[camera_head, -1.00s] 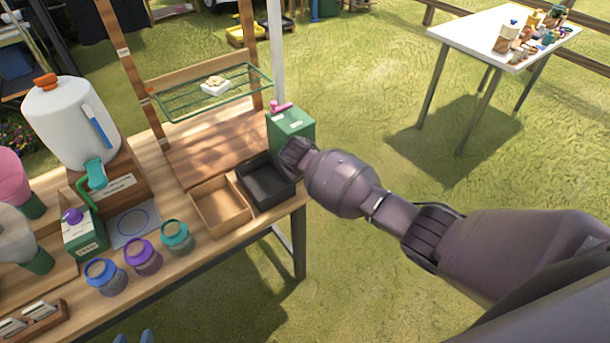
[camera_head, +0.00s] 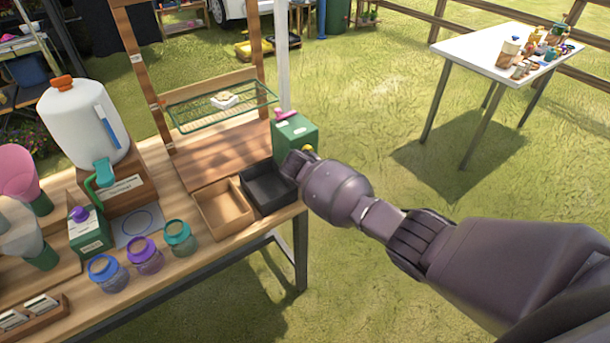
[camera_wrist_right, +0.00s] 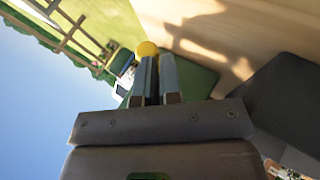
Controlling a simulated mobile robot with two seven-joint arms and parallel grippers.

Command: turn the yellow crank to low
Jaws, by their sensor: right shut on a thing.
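The yellow crank shows as a small yellow knob (camera_head: 308,149) at the front right of the green box (camera_head: 297,134) on the table's right end. In the right wrist view its round yellow knob (camera_wrist_right: 147,49) sits at the fingertips, with the green box side behind. My right gripper (camera_head: 297,160) reaches the box from the right. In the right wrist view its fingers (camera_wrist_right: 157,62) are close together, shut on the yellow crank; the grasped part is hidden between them. The crank's setting marks cannot be read. My left gripper is not in view.
A black tray (camera_head: 269,204) and a wooden tray (camera_head: 247,217) lie just left of my right gripper. A pink crank (camera_head: 285,114) tops the green box. Several jars, a white dispenser (camera_head: 70,125) and a wire rack (camera_head: 190,116) stand further left.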

